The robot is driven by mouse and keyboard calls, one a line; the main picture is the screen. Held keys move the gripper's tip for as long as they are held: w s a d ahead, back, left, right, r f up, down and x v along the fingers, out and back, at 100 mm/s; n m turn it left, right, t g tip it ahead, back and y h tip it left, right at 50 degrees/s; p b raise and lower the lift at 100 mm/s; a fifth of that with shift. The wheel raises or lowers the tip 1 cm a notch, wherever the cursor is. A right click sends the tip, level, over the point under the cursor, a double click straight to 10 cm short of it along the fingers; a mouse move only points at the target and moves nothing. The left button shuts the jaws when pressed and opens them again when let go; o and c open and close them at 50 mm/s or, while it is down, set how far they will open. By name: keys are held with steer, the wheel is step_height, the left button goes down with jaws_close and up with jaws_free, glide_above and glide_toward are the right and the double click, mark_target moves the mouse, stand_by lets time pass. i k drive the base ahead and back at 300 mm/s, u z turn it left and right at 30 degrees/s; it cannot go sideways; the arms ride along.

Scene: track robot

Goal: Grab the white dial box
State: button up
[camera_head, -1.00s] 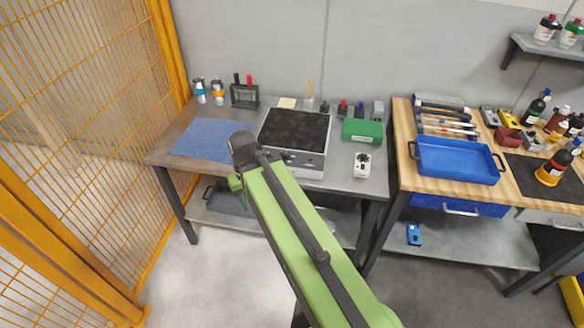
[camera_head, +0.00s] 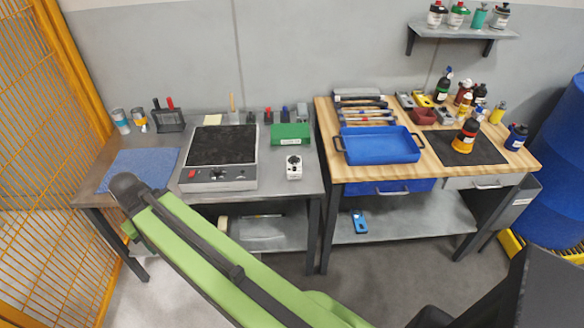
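The white dial box (camera_head: 294,167) stands on the grey metal bench, near its front right edge. It has a dark round dial on its top face and a small red spot. It is right of the hot plate and in front of the green box, apart from both. My green arm reaches up from the bottom toward the bench's front left, well left of the dial box. My gripper cannot be made out; only the arm's dark upper end shows.
The grey bench (camera_head: 88,186) also bears a black-topped hot plate (camera_head: 222,150), a green box (camera_head: 290,131) and a blue cloth (camera_head: 140,168). A wooden bench (camera_head: 330,171) with a blue tray (camera_head: 381,147) stands to the right. An orange mesh fence (camera_head: 45,180) bounds the left.

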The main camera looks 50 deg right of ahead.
mark_target(291, 175)
steer(key=i, duration=0.9)
steer(key=u, duration=0.05)
